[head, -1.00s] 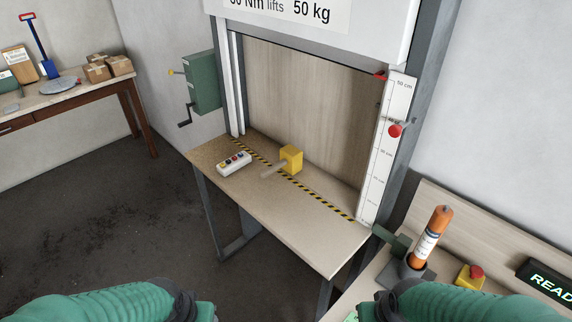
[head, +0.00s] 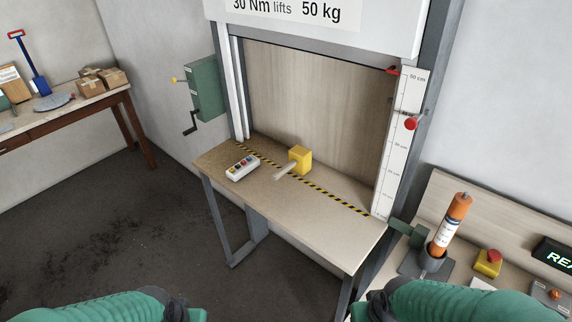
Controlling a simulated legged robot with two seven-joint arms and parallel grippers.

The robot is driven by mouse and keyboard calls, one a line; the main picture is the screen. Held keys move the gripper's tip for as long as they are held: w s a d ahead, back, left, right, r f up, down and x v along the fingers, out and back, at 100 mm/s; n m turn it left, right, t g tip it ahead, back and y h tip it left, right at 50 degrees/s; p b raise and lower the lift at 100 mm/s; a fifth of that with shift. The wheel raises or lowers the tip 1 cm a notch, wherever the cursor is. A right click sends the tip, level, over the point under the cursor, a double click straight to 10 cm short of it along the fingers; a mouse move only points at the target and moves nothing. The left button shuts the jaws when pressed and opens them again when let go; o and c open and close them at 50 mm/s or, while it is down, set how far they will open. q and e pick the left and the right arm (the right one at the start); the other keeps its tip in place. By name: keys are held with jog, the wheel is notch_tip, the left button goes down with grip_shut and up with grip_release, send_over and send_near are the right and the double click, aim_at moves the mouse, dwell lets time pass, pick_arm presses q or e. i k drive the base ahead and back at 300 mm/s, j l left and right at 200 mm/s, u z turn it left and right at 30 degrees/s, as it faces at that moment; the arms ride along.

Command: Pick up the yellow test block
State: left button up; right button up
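The yellow test block (head: 300,159) sits on the wooden bench top, at the black-and-yellow striped line under the raised shutter. A pale wooden handle (head: 286,171) sticks out from it toward the front left. My two green arms show at the bottom left and bottom right of the head view. Both grippers are outside the picture, so their state is hidden. Nothing touches the block.
A button box (head: 243,168) lies left of the block on the bench (head: 300,222). A height scale (head: 395,150) stands at the right post. An orange cartridge (head: 453,222) and a red-topped yellow button (head: 488,263) are at right. The bench front is clear.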

aim_at(299, 157)
jog(key=i+j, duration=0.15)
jog(key=j, duration=0.2)
jog(key=i+j+z, duration=0.1)
jog(key=j, duration=0.25)
jog(key=i+j, duration=0.2)
jog(key=j, duration=0.2)
jog(key=i+j+z, duration=0.1)
jog(key=j, duration=0.25)
jog(key=i+j, duration=0.2)
jog(key=j, duration=0.2)
jog(key=i+z, duration=0.2)
jog(key=i, duration=0.95)
